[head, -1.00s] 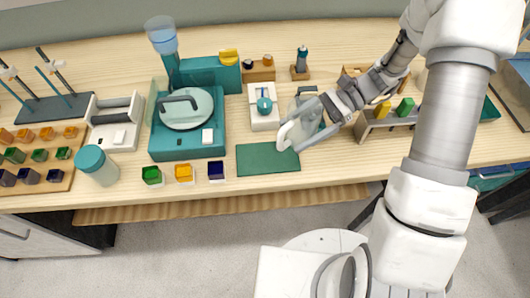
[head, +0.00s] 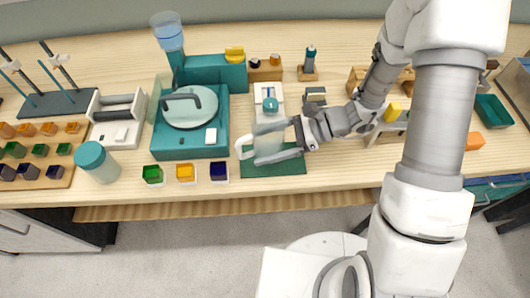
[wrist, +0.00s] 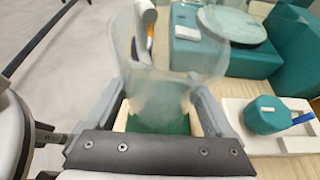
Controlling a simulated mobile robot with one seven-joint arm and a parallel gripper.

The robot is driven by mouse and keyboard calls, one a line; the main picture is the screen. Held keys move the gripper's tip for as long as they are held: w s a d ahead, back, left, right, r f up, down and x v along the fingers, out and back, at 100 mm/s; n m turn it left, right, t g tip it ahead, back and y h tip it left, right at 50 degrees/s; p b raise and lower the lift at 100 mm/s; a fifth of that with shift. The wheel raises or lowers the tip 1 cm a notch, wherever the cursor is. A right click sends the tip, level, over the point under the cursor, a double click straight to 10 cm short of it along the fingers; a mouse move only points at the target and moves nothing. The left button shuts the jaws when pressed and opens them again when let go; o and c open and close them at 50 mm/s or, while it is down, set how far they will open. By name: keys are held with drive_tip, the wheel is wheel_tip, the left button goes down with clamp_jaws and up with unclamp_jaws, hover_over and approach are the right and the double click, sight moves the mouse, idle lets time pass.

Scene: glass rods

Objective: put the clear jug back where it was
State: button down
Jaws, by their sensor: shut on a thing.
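The clear jug (head: 268,143) is see-through, with a pale handle on its left side in the head view. My gripper (head: 277,150) is shut on the jug from the right, one finger on each side. The jug is over the dark green mat (head: 288,168); I cannot tell whether it touches it. In the wrist view the jug (wrist: 170,55) stands between the two fingers of my gripper (wrist: 160,95), its wide rim farthest from the palm. Part of the green mat (wrist: 160,125) shows through and below it.
A white device with a teal knob (head: 270,104) stands just behind the jug. Left are the teal machine with a round plate (head: 222,135) and green, yellow and blue cubes (head: 185,173). An orange block (head: 474,141) and teal tray (head: 494,110) are at right. The table's front edge is close.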

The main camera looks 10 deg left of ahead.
sight(266, 154)
drive_tip(key=shift+f, duration=2)
drive_tip(key=shift+b, duration=0.3)
unclamp_jaws()
drive_tip(key=shift+f, duration=0.15)
drive_tip(key=shift+r, duration=0.25)
drive_tip(key=v, duration=1.2)
drive_tip(key=shift+s+p, duration=0.1)
drive_tip(key=shift+p, duration=0.25)
drive_tip(key=s+d+r+n+t+h, duration=0.3)
drive_tip(key=r+n+h, duration=0.1)
drive_tip(key=r, duration=0.3)
drive_tip(key=s+d+r+n+t+h, duration=0.3)
drive_tip(key=r+n+h, duration=0.1)
drive_tip(key=r+n, duration=0.2)
drive_tip(key=s+d+r+n+t+h, duration=0.2)
drive_tip(key=s+d+r+n+h, duration=0.2)
drive_tip(key=r, duration=0.5)
drive_tip(key=shift+n+t+h, duration=0.4)
drive_tip(key=shift+n, duration=0.2)
